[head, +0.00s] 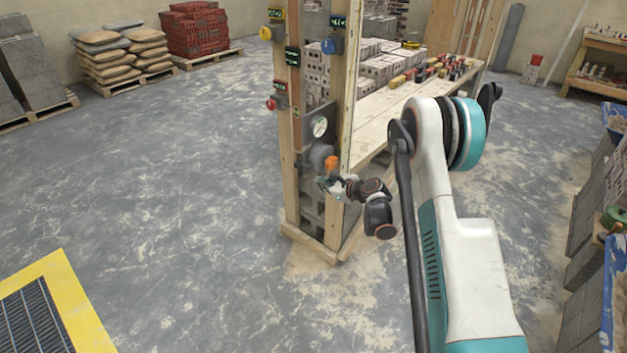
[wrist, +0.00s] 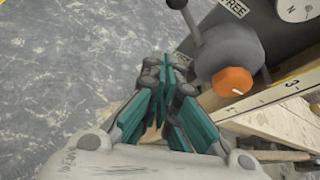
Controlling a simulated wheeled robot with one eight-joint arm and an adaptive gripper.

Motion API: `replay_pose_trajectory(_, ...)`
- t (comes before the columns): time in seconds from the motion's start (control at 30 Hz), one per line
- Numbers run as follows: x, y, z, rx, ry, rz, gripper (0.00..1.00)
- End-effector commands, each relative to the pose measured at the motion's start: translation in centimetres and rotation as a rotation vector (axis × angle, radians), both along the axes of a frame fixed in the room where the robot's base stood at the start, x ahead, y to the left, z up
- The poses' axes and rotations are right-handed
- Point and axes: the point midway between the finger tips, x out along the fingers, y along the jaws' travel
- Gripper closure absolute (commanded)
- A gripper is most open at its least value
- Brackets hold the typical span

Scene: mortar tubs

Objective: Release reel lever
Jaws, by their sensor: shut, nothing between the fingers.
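The grey reel (wrist: 222,58) with its orange hexagonal knob (wrist: 234,81) is mounted on a wooden frame, at right of centre in the wrist view. The reel also shows in the head view (head: 317,156). A lever (wrist: 188,18) with a dark ball end sticks up from the reel's upper left, beside a label reading FREE (wrist: 234,7). My gripper (wrist: 166,72) has teal fingers, shut and empty. Its tips are below the lever and left of the orange knob, apart from the lever in the picture. In the head view my gripper (head: 328,183) is just below the reel, too small for detail.
A round dial (head: 320,126) sits above the reel on the frame. The wooden posts (head: 290,190) carry red, blue and yellow buttons. A bench (head: 390,98) with bricks runs behind. The floor (head: 180,190) left of the frame is clear.

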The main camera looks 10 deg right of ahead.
Motion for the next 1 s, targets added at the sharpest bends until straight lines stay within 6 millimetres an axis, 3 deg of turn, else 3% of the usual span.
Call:
replay_pose_trajectory(0.23, -1.8, -1.1, 1.0, 0.000, 0.000, 0.000, 1.00)
replay_pose_trajectory(0.77, -1.9, -1.1, 1.1, -0.004, 0.000, 0.002, 1.00)
replay_pose_trajectory(0.87, -2.1, -0.9, 2.1, -0.034, -0.006, 0.017, 1.00)
replay_pose_trajectory(1.0, -2.9, 0.0, 5.4, -0.151, -0.027, 0.073, 1.00)
